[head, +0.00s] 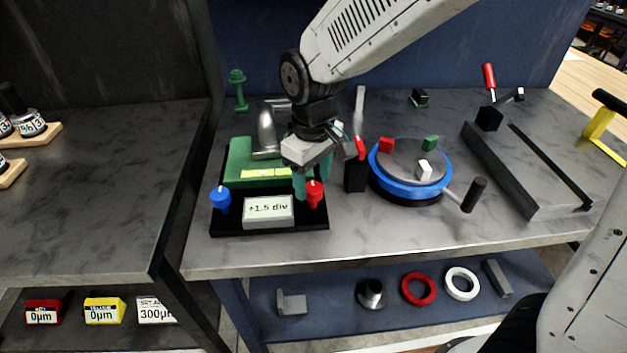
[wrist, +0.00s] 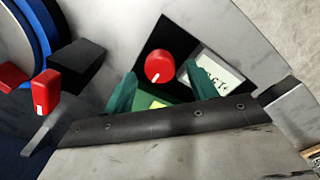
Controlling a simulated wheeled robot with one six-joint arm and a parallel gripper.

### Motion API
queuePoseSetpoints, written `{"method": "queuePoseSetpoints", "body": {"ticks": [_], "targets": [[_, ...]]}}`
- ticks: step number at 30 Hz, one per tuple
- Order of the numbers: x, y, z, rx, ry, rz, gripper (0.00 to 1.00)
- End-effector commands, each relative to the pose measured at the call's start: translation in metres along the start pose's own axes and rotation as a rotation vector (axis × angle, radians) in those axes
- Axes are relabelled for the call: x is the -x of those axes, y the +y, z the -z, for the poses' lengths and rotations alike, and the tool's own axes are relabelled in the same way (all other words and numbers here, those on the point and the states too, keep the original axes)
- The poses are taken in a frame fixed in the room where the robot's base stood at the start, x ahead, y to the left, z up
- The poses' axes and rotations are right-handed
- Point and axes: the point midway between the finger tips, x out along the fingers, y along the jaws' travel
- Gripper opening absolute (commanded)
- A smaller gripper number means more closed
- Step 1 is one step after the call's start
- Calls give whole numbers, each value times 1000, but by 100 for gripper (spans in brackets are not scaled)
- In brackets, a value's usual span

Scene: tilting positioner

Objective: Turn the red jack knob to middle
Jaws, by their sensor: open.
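The red jack knob (head: 314,194) is on the right front of the black base of the tilting positioner, with its white mark facing away from view in the head picture. In the wrist view the red knob (wrist: 159,67) shows from above, with a white pointer line toward the lower left. My gripper (head: 313,184) is above and just behind the knob; in the wrist view its green fingers (wrist: 150,92) are apart on either side below the knob, with nothing between them. A display plate (head: 268,210) reads "+1.5 div". A blue knob (head: 221,198) is at the left front.
A black block with a red lever (head: 356,174) stands close right of my gripper. A blue-rimmed round table (head: 384,181) with small blocks is further right. The green plate (head: 240,165) lies behind the knobs. Bench surface in front is clear.

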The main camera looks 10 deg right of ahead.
Motion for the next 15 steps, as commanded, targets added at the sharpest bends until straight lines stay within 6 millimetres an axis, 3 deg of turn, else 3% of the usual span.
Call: {"method": "queuePoseSetpoints", "body": {"ticks": [9,15], "targets": [[53,0,1,0,4,-1,57],[64,0,0,0,2,-1,57]]}}
